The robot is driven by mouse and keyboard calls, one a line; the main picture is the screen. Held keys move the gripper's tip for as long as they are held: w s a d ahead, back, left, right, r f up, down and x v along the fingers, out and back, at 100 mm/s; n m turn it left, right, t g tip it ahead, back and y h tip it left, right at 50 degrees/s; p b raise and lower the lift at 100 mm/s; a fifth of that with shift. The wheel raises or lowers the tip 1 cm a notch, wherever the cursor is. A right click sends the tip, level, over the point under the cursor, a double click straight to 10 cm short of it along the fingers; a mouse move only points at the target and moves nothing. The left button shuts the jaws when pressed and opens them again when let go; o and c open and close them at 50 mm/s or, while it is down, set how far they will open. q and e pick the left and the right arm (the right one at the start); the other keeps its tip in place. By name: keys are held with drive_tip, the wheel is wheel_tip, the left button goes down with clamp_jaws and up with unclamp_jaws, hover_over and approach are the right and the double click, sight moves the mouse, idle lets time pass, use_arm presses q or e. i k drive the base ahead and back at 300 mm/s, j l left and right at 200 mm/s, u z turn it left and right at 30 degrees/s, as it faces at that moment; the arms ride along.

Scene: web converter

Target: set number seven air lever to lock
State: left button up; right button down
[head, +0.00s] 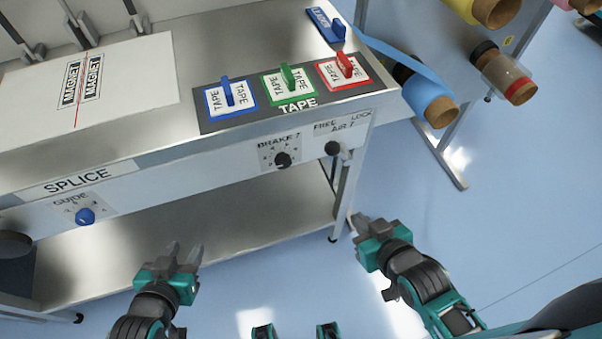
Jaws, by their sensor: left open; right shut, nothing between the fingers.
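The air 7 lever (333,148) is a small black knob on the front panel of the steel table, at its right end. The label (343,124) above it reads FREE on the left, LOCK on the right and AIR 7 below. The knob sits under the FREE side; its exact angle is too small to tell. My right gripper (359,222) is shut and empty, in front of and below the knob, apart from it. My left gripper (184,250) is open and empty, in front of the table's lower shelf, far left of the lever.
A black BRAKE 7 dial (283,160) is just left of the lever; a blue GUIDE knob (86,216) is further left. Blue, green and red tape holders (288,84) stand on the tabletop above. A blue roll (430,104) hangs at right.

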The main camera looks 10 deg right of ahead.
sight(332, 148)
drive_tip(key=j+z, duration=0.1)
drive_tip(key=j, duration=0.35)
drive_tip(key=k+j+z, duration=0.15)
drive_tip(key=j, duration=0.3)
drive_tip(key=k+j+z, duration=0.1)
drive_tip(key=j, duration=0.35)
drive_tip(key=k+j+z, duration=0.15)
drive_tip(key=j, duration=0.3)
